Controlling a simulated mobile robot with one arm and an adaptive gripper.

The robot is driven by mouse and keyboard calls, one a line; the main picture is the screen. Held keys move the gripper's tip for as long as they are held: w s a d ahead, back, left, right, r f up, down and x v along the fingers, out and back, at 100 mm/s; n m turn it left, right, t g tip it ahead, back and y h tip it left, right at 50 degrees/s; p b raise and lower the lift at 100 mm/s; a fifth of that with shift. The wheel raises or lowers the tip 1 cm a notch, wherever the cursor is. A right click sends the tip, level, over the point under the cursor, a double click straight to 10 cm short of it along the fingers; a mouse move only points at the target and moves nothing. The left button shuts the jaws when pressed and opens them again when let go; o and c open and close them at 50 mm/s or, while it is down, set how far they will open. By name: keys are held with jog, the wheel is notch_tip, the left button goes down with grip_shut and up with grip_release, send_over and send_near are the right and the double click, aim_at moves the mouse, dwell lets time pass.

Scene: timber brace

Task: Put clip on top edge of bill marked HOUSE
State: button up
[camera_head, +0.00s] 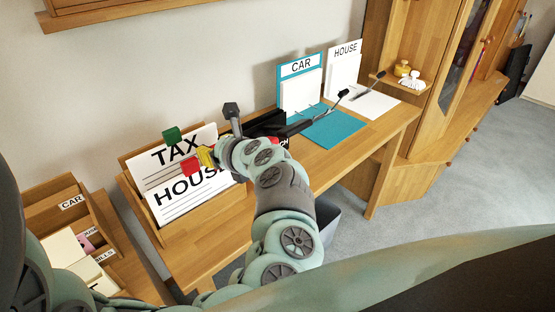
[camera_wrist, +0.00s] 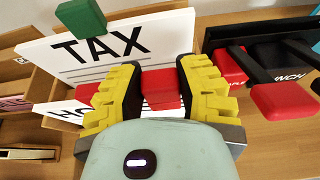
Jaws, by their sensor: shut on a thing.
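The bill marked HOUSE (camera_head: 172,205) stands in a wooden holder in front of the bill marked TAX (camera_head: 200,137). In the wrist view HOUSE (camera_wrist: 63,110) is mostly hidden behind my gripper. My gripper (camera_wrist: 163,88) has yellow ridged fingers shut on a red clip (camera_wrist: 164,92). In the head view the red clip (camera_head: 190,166) is close to HOUSE's upper part; I cannot tell whether it touches the bill. Another red part (camera_wrist: 88,92) shows left of the left finger. A green clip (camera_head: 172,135) is on TAX's top edge, also visible in the wrist view (camera_wrist: 82,18).
A black punch with red-ended handles (camera_wrist: 285,99) stands close on the right. Farther right are a blue CAR board (camera_head: 301,84) and a white board also labelled HOUSE (camera_head: 344,70). A wooden sorter (camera_head: 60,205) is at the left.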

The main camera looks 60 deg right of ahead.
jog(key=o, duration=1.5)
jog(key=shift+d, duration=0.1)
jog(key=shift+c, duration=0.2)
jog(key=shift+r, duration=0.2)
jog(key=r+p, duration=0.5)
jog(key=shift+a, duration=0.25)
jog(key=shift+d+r+p, duration=0.15)
jog(key=shift+r+p, duration=1.2)
jog(key=shift+r, duration=0.05)
